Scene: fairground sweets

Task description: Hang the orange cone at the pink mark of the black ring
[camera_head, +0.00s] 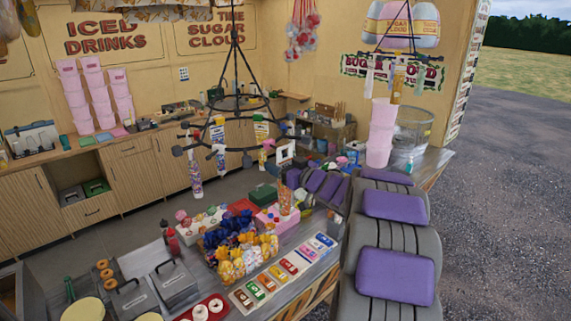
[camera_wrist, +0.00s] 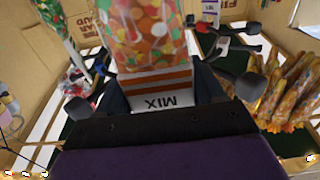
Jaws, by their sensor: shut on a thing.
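In the wrist view my gripper (camera_wrist: 163,92) is shut on the orange cone (camera_wrist: 152,40), a clear wrap of mixed sweets. Its orange-and-white striped band and upside-down MIX label sit between the fingers. The black ring (camera_wrist: 247,86) shows beside and behind the cone, with dark knobbed hooks. In the head view the black ring (camera_head: 225,108) hangs from rods, with several sweet cones on it. I cannot make out the pink mark for sure.
A patterned cone (camera_head: 195,175) hangs low at the ring's left. More orange cones (camera_wrist: 285,90) stand at the right of the wrist view. Below the ring, the counter (camera_head: 325,262) carries blue and yellow sweet bags (camera_head: 238,255), trays and a pink box (camera_head: 268,222).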

